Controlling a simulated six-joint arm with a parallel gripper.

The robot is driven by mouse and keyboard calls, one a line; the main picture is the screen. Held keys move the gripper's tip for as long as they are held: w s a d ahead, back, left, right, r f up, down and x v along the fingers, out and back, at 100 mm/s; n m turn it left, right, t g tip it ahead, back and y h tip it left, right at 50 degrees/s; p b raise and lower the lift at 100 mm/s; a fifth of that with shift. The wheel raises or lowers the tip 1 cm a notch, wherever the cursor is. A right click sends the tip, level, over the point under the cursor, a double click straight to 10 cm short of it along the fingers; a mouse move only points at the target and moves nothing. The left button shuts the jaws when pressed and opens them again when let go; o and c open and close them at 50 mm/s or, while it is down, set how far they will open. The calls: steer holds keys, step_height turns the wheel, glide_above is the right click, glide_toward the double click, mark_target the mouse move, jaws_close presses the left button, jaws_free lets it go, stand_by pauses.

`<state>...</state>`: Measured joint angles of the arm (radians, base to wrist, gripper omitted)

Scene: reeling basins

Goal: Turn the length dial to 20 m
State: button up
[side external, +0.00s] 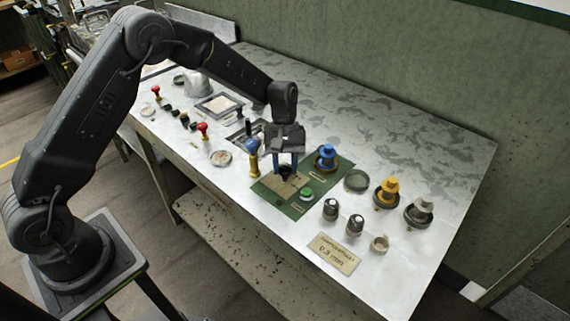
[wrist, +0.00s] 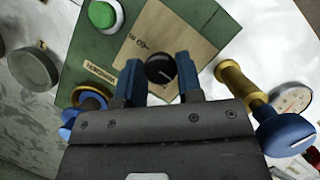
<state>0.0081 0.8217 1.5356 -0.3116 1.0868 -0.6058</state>
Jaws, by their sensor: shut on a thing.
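The length dial is a small black knob (wrist: 160,69) with a pale pointer line, set on a tan card (wrist: 202,42) on a green panel (wrist: 85,51). My gripper (wrist: 160,82) points down over it with its two blue fingers on either side of the knob, shut on it. In the side external view my gripper (side external: 285,167) stands over the tan card, and the black knob (side external: 285,171) is mostly hidden between the fingers. I cannot read the scale marks or which number the pointer shows.
A lever with a blue knob and brass stem (side external: 253,156) stands close left of my gripper. A green button (side external: 306,194) and a blue fitting (side external: 326,157) are on the panel's right side. A yellow fitting (side external: 386,191) and black knobs stand farther right. The bench's back right is clear.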

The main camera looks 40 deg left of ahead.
steer(key=shift+m, duration=0.4)
steer(key=m+y, duration=0.1)
steer(key=m, duration=0.2)
steer(key=m+g+y, duration=0.1)
steer(key=m, duration=0.1)
steer(key=shift+w+d+m, duration=0.1)
steer(key=shift+d+m, duration=0.05)
steer(key=shift+m, duration=0.25)
steer(key=m+y, duration=0.2)
steer(key=m, duration=0.3)
stand_by(0.4)
steer(key=o, duration=0.9)
steer(key=shift+r, duration=0.1)
